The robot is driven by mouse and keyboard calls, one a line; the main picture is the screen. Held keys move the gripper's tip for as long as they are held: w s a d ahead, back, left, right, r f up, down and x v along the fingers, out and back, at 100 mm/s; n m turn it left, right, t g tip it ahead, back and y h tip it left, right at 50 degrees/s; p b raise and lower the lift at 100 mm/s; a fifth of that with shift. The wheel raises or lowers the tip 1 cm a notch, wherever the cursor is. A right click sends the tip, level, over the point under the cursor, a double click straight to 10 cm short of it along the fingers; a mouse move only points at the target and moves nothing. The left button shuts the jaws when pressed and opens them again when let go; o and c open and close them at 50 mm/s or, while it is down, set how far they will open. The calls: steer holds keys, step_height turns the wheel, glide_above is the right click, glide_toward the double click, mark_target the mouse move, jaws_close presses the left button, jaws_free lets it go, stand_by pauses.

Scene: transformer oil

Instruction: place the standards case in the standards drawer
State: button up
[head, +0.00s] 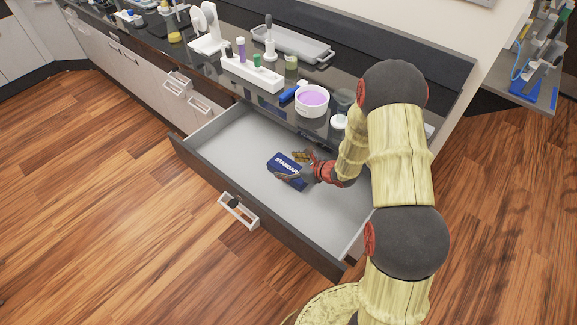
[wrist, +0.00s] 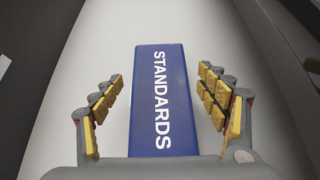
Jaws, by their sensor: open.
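The blue standards case (head: 285,168) with white "STANDARDS" lettering is inside the open drawer (head: 232,143), over its pale floor. In the wrist view the case (wrist: 161,95) lies lengthwise between the fingers. My gripper (head: 297,167) is low inside the drawer around the case. In the wrist view my gripper (wrist: 160,105) is open, with yellow-padded fingers on both sides of the case and a visible gap on each side. The near end of the case is hidden behind the gripper's palm.
The drawer's dark front with a white handle (head: 238,210) sticks out over the wooden floor. The counter above holds a white bowl of purple liquid (head: 312,99), a white rack (head: 252,73) and a grey tray (head: 292,43). Free drawer floor lies left of the case.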

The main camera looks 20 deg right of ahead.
steer(key=p+v, duration=0.3)
steer(key=v, duration=0.8)
steer(key=s+a+r+n+g+y, duration=0.1)
steer(key=s+a+r+n+g, duration=0.1)
steer(key=s+a+r+n, duration=0.25)
steer(key=s+a+r+n+g+y, duration=0.1)
steer(key=s+a+r+n, duration=0.1)
steer(key=a+r+n, duration=0.45)
steer(key=s+a+r+n+g, duration=0.2)
steer(key=s+r+n, duration=0.15)
steer(key=r, duration=0.45)
steer(key=s+d+r+n+h, duration=0.3)
steer(key=s+r+n+h, duration=0.1)
steer(key=s+r+n, duration=0.2)
steer(key=s+d+r+n+t+h, duration=0.1)
steer(key=s+d+r+n+h, duration=0.3)
steer(key=s, duration=0.7)
step_height(320, 180, up, 3)
steer(key=n, duration=0.4)
steer(key=shift+s+f+n, duration=0.15)
steer(key=shift+f+n, duration=0.05)
steer(key=shift+n, duration=0.15)
